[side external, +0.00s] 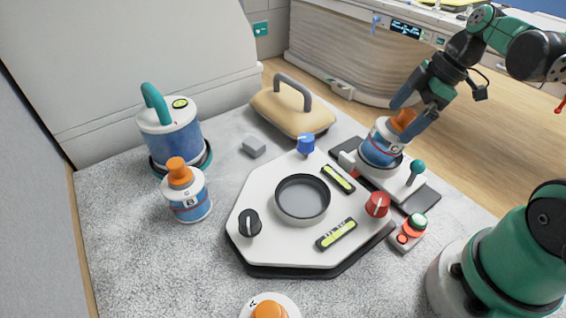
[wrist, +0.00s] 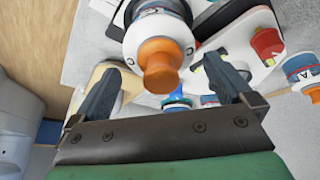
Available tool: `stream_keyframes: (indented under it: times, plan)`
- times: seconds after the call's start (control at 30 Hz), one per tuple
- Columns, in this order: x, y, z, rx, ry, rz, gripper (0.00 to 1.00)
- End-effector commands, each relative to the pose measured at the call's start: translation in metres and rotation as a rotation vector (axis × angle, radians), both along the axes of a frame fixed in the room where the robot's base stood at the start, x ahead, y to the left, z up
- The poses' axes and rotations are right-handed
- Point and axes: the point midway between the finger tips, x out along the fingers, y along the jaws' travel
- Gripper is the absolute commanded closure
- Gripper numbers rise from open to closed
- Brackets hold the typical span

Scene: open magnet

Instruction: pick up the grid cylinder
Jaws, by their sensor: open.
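A blue and white cylinder with an orange knob (side external: 381,143) and a letter that looks like C stands upright on a light plate at the right of the work area. It also shows in the wrist view (wrist: 158,32). My gripper (side external: 408,110) is just above it, pointing down at a slant, with its fingers either side of the orange knob. In the wrist view my gripper (wrist: 163,68) is open, with gaps between the fingers and the knob. A similar lettered cylinder (side external: 188,198) stands at left, and another (side external: 268,306) is cut off at the bottom. No grid marking is clearly readable.
A white platform (side external: 270,250) with a round dish, knobs and level vials fills the middle. A red-green button box (side external: 409,232) and teal-knobbed lever (side external: 416,171) are near the cylinder. A handled blue canister (side external: 172,135) and tan handled block (side external: 290,110) stand behind.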

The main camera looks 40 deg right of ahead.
Motion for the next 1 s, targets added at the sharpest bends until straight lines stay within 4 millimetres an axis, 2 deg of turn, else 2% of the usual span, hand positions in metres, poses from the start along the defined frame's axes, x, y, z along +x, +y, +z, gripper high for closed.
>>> stream_keyframes:
  times: [0.3,0.67,0.77,1.0]
  plan:
    - [0.009,0.008,-0.028,-0.001,0.001,0.0,0.0]
    - [0.01,0.01,-0.032,-0.001,0.0,-0.001,0.0]
    - [0.01,0.01,-0.032,-0.001,0.0,-0.001,0.23]
    - [0.01,0.01,-0.032,-0.001,0.0,-0.001,0.91]
